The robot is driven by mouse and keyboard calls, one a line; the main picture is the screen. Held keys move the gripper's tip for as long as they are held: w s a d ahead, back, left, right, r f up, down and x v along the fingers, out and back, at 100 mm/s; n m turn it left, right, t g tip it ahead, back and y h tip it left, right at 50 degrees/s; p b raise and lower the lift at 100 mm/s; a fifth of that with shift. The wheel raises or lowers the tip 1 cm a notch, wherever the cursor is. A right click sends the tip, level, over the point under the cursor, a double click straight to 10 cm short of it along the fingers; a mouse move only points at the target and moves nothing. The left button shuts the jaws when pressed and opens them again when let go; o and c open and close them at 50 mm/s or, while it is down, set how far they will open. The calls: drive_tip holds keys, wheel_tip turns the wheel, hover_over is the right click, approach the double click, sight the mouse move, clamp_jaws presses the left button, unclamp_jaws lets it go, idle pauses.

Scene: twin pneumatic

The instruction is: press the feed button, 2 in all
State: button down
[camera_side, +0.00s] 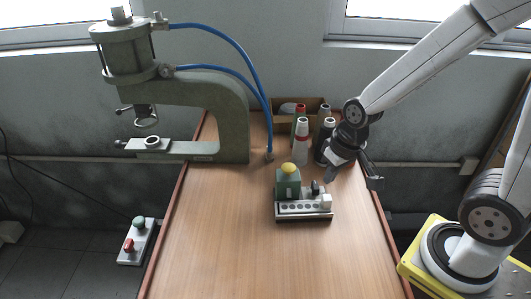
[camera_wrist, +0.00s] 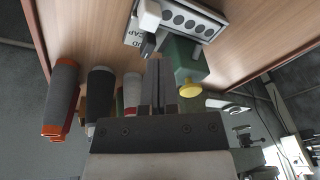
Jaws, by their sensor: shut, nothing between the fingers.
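A green box (camera_side: 288,183) with a yellow domed button (camera_side: 288,168) on top stands mid-table. In the wrist view the green box (camera_wrist: 183,62) and yellow button (camera_wrist: 190,89) lie just right of my fingers. A small pedestal at the left holds a green button (camera_side: 139,222) and a red button (camera_side: 128,245). I cannot read which button is marked feed. My gripper (camera_side: 375,182) is shut and empty, near the table's right edge, to the right of the green box and apart from it. In the wrist view my gripper (camera_wrist: 160,66) shows its fingers together.
A white block with a row of holes (camera_side: 303,210) sits in front of the green box. A press (camera_side: 232,120) with blue hoses is at the back left. The table's front (camera_side: 260,265) is clear.

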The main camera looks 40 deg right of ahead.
drive_tip(key=shift+w+r+m+y, duration=0.4)
drive_tip(key=shift+w+m, duration=0.05)
drive_tip(key=shift+m, duration=0.65)
drive_tip(key=w+a+r+m+y, duration=0.1)
drive_tip(key=w+r+m+y, duration=0.25)
drive_tip(key=m, duration=0.25)
wheel_tip(320, 180, up, 6)
drive_tip(key=m+t+y, duration=0.3)
drive_tip(key=m, duration=0.3)
hover_over(292, 165)
drive_tip(key=shift+f, duration=0.1)
drive_tip(key=shift+f+n, duration=0.15)
drive_tip(key=shift+n, duration=0.15)
drive_tip(key=shift+f, duration=4.25)
